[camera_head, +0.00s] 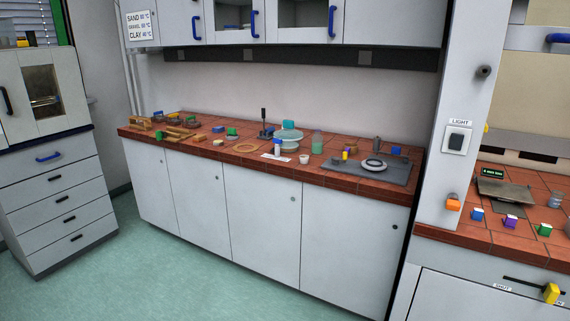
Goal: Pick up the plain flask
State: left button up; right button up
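No thing in view is clearly a plain flask. A small clear glass vessel (555,200) stands at the right edge on the tiled surface of the right bay; it is too small to tell its exact shape. A pale green translucent container (318,142) stands upright on the middle bench, near the wall. Neither of my grippers is in view.
The red tiled bench (215,163) carries several small items, a grey plate with a ring (374,164) and a white cup (304,159). A drawer cabinet (62,200) stands left. The right bay holds coloured blocks (511,221). The green floor (150,260) is clear.

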aim_at(317, 140)
jog(key=i+j+z, duration=0.55)
jog(key=i+j, duration=0.4)
